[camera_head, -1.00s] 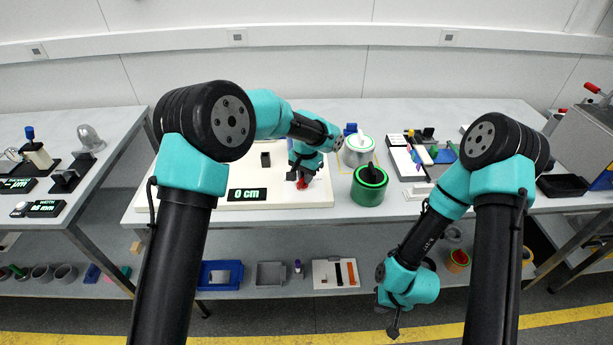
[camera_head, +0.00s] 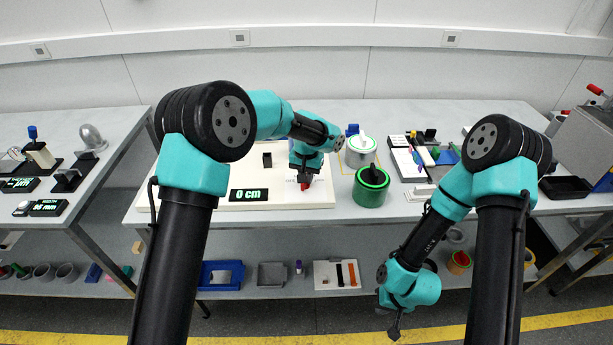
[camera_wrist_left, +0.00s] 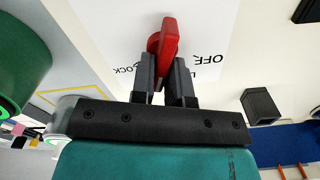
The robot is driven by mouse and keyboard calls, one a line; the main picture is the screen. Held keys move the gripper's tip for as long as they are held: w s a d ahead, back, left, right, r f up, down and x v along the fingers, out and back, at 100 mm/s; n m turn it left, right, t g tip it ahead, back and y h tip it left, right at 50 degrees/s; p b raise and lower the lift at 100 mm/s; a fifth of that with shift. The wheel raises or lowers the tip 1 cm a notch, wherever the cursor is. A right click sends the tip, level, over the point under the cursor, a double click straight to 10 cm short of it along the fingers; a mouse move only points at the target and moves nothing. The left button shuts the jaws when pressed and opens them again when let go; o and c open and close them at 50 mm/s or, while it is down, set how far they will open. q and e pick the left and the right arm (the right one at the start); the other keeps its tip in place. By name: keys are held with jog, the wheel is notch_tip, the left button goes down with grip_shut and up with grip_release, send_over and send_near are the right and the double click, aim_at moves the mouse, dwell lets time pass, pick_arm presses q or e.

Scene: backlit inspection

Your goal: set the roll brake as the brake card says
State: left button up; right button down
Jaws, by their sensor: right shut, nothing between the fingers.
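A red brake lever (camera_head: 305,185) stands on a white sheet (camera_wrist_left: 105,35) on the pale board. In the left wrist view the red lever (camera_wrist_left: 166,40) sits between the fingers of my left gripper (camera_wrist_left: 164,75), which look closed on its sides. Lettering reading "OFF" and what looks like "LOCK" shows on the sheet on either side, partly hidden by the fingers. A display (camera_head: 249,195) reads "0 cm". My right gripper (camera_head: 394,333) is shut and empty, low in front of the table. I cannot make out which item is the brake card.
A green can-like roll (camera_head: 370,190) with a black top stands right of the left gripper, with a pale one (camera_head: 360,152) behind it. A small dark block (camera_head: 267,160) is on the board. Trays and colored parts lie farther right. A blue bin (camera_head: 221,274) is on the shelf below.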

pick_arm(q)
jog(key=o, duration=0.4)
notch_tip(320, 180, up, 18)
jog(key=shift+f, duration=0.25)
dwell(0.4)
jog(key=shift+f, duration=0.1)
